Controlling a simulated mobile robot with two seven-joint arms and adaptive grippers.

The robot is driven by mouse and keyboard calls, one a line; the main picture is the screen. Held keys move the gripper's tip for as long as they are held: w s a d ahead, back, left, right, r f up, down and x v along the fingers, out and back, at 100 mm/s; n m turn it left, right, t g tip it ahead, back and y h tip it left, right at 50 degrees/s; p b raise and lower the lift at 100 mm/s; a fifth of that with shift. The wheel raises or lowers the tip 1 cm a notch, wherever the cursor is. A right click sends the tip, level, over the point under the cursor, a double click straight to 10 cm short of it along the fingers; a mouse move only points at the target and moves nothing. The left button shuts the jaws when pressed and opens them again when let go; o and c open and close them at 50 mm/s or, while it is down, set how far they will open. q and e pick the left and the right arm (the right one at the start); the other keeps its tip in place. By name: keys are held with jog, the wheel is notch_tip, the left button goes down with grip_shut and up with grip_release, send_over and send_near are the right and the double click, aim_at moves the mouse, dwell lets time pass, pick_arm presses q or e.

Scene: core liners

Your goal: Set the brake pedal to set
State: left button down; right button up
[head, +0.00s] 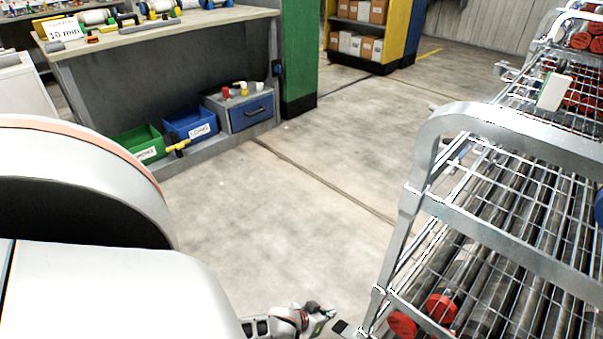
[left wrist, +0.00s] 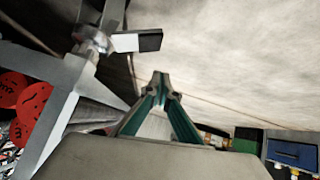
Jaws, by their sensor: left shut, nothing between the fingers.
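The brake pedal (head: 340,326) shows as a small dark pad low at the near corner of the wire cart (head: 409,200). In the left wrist view the pedal (left wrist: 140,41) is a light bar with a black end, sticking out beside the cart's metal leg. My left gripper (head: 327,314) is low, just left of the pedal in the head view. Its fingertips (left wrist: 161,82) are shut and empty, and appear apart from the pedal. I cannot tell the pedal's setting from its angle. My right gripper is not in view.
The cart holds long tubes with red end caps (head: 441,308). A workbench (head: 160,32) stands at the left, with a green bin (head: 140,143) and a blue bin (head: 190,124) below. A shelf with boxes (head: 365,48) stands at the back. The floor between is clear.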

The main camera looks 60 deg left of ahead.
pick_arm(q)
jog(key=s+a+r+p, duration=0.1)
jog(key=s+r+p, duration=0.2)
jog(key=s+r, duration=0.2)
jog(key=shift+s+a, duration=0.15)
jog(key=shift+s, duration=1.1)
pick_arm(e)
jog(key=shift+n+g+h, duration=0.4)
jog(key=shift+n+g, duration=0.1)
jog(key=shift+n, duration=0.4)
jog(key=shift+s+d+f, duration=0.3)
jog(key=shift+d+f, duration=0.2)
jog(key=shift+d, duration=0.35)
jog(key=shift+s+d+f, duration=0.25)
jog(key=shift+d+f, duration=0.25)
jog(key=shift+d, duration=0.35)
pick_arm(q)
jog(key=shift+r, duration=0.1)
